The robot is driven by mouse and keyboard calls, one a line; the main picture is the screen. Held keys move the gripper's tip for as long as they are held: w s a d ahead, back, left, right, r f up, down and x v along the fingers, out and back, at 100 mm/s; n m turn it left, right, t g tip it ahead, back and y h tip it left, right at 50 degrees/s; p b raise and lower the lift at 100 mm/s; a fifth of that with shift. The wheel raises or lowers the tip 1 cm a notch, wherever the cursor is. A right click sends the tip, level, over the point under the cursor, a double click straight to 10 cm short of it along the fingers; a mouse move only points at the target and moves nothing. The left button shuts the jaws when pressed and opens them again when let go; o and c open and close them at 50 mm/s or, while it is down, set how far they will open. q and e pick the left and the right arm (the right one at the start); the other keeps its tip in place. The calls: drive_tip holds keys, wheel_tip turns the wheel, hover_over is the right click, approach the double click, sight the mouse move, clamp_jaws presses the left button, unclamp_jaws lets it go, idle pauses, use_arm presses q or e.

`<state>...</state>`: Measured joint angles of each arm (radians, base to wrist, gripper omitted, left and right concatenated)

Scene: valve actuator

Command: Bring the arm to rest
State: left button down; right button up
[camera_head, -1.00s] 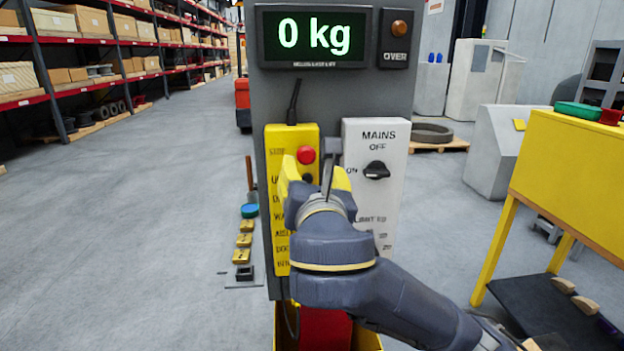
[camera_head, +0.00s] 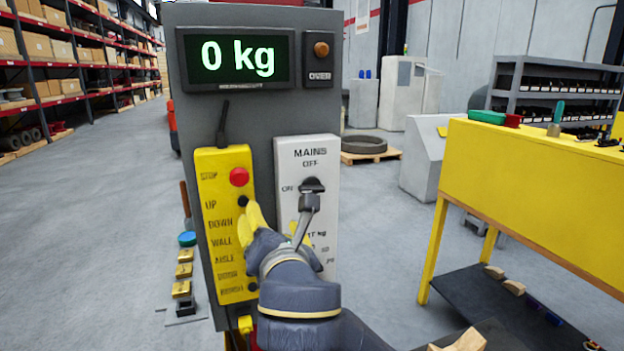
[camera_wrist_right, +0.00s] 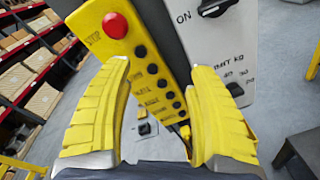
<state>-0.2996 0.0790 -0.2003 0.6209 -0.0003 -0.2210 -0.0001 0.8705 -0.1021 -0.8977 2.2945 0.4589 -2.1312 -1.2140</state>
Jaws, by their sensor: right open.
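My right gripper (camera_head: 280,222) is in front of the grey control post, at the gap between the yellow pendant (camera_head: 226,225) and the white mains box (camera_head: 309,170). In the right wrist view my right gripper (camera_wrist_right: 160,125) is open, with two yellow fingers spread apart and nothing between them. The pendant shows beyond and between the fingers in that view (camera_wrist_right: 140,65). Its red stop button (camera_head: 239,177) and a column of black buttons are visible. The mains box has a black knob (camera_head: 312,185). My right arm hides the lower part of the mains box. My left gripper is not in view.
A display (camera_head: 238,58) on the post reads 0 kg, beside an orange lamp (camera_head: 321,49). A yellow bench (camera_head: 540,185) stands at the right with a dark lower shelf. Racks (camera_head: 85,60) line the left. The floor at left is mostly clear.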

drive_tip(key=s+d+f+m+g+h, duration=0.1)
drive_tip(key=d+f+m+g+h, duration=0.15)
drive_tip(key=d+f+m, duration=0.9)
drive_tip(key=s+d+f+m+g+h, duration=0.1)
drive_tip(key=s+d+f+m+h, duration=0.2)
drive_tip(key=d+f, duration=0.95)
drive_tip(key=s+d+f+m+g+h, duration=0.25)
drive_tip(key=s+d+f+m, duration=0.35)
drive_tip(key=s+d+f, duration=0.4)
drive_tip(key=s+d+f+m+g+h, duration=0.25)
drive_tip(key=s+d+f+m, duration=0.25)
drive_tip(key=s+d+f, duration=0.55)
drive_tip(key=s+a+f+g+y, duration=0.1)
drive_tip(key=s+a+f, duration=0.15)
drive_tip(key=f, duration=0.95)
drive_tip(key=s+a+f+g+y, duration=0.1)
drive_tip(key=a+f, duration=0.2)
drive_tip(key=f, duration=0.8)
drive_tip(key=s+a+f+g+y, duration=0.1)
drive_tip(key=a+f+y, duration=0.15)
drive_tip(key=f, duration=0.95)
drive_tip(key=s+f+m+g, duration=0.3)
drive_tip(key=s+f, duration=1.6)
drive_tip(key=s, duration=0.2)
drive_tip(key=shift+s+a+m+y, duration=0.15)
drive_tip(key=shift+a+m+y, duration=0.15)
drive_tip(key=shift+m, duration=0.05)
